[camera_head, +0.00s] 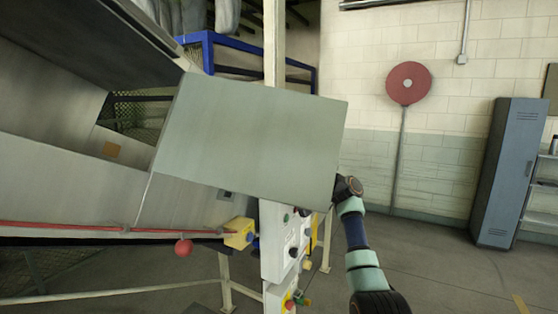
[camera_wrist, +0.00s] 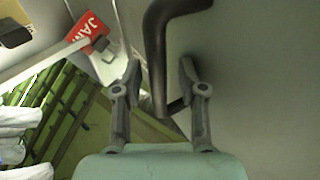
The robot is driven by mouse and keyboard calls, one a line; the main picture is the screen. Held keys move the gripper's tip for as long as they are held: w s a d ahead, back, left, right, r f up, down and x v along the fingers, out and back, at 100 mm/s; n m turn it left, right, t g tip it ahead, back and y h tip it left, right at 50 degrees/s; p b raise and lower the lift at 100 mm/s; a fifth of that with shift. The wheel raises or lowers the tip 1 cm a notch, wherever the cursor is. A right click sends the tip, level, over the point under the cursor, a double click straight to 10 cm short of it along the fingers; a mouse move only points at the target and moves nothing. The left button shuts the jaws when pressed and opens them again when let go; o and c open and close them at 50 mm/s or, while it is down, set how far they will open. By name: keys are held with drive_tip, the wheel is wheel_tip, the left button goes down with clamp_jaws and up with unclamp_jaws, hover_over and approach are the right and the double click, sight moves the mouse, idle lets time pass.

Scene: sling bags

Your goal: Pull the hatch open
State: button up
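The hatch (camera_head: 250,140) is a flat grey-green panel in the middle of the head view, standing out at an angle beside the conveyor chute. In the wrist view its grey face (camera_wrist: 260,70) fills the right side, with a black bar handle (camera_wrist: 156,50) in front of it. My gripper (camera_wrist: 158,75) is open, its two fingers apart on either side of the handle's lower end. There is visible space between the handle and the fingers, and I cannot tell whether either touches. In the head view my arm reaches the hatch's lower right edge, and the hatch hides the fingers.
A white control box (camera_head: 283,240) with buttons, a yellow box (camera_head: 239,232) and a red ball (camera_head: 183,247) sit below the hatch. A red sign (camera_wrist: 90,35) shows in the wrist view. A blue locker (camera_head: 507,170) stands right. Floor between is clear.

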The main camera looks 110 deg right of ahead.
drive_tip(key=v, duration=1.2)
idle(0.3)
